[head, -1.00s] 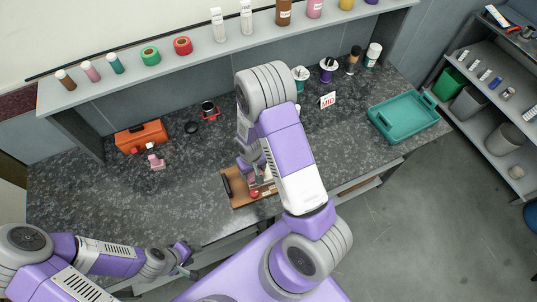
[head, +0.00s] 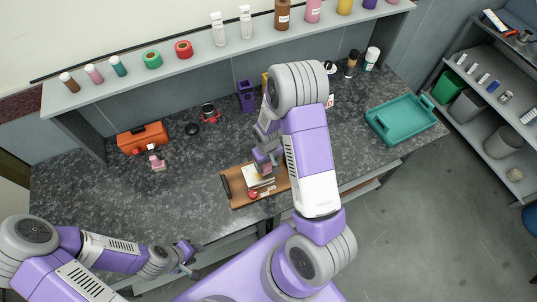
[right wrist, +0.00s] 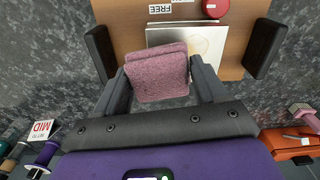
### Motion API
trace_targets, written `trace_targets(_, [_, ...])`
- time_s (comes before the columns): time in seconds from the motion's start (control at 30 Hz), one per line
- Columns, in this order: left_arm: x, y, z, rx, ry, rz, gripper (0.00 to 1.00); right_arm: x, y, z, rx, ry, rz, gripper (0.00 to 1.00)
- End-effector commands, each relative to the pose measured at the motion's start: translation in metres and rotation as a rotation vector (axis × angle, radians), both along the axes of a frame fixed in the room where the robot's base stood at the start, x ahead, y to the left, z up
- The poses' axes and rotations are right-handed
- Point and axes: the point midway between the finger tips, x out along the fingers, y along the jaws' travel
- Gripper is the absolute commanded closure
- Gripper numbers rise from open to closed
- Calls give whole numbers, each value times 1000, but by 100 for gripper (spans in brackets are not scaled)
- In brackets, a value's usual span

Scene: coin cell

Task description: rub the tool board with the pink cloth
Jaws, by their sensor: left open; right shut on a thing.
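The tool board is probably the brown wooden board (head: 238,187) with dark end bars at the bench's front edge. It also fills the top of the right wrist view (right wrist: 127,32). A pale square plate (right wrist: 205,40) lies on it. My right gripper (head: 264,160) is shut on the folded pink cloth (right wrist: 157,78), which hangs between its fingers over the board's edge and overlaps the plate in that view. Whether cloth and board touch is unclear. My left gripper (head: 190,262) is open and empty, off the bench's front edge at lower left.
A red round thing (right wrist: 215,8) and a "FREE" label (right wrist: 160,9) are on the board. An orange toolbox (head: 143,138) and a small pink item (head: 156,160) stand left. A teal tray (head: 405,120) is at right. Bench between toolbox and board is clear.

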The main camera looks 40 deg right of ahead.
Motion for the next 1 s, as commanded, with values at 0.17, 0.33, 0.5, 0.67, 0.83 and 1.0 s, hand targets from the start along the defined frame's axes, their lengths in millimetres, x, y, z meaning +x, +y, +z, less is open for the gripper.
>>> trace_targets(0.17, [0, 0, 14, 0, 0, 0, 57, 1, 1, 20, 0, -1, 3, 53])
trace_targets(0.33, [0, 0, 25, 0, 0, 0, 57, 1, 2, 35, 0, 0, 5, 53])
trace_targets(0.5, [0, 0, 32, 0, 0, 0, 57, 2, 2, 45, 0, 0, 6, 53])
trace_targets(0.67, [0, 0, 31, 0, 0, 0, 57, 2, 2, 45, 0, 0, 6, 53])
trace_targets(0.83, [0, 0, 31, 0, 0, 0, 57, 2, 3, 44, 0, 0, 6, 53])
trace_targets(1.0, [0, 0, 31, 0, 0, 0, 57, 2, 3, 44, 0, 0, 6, 53])
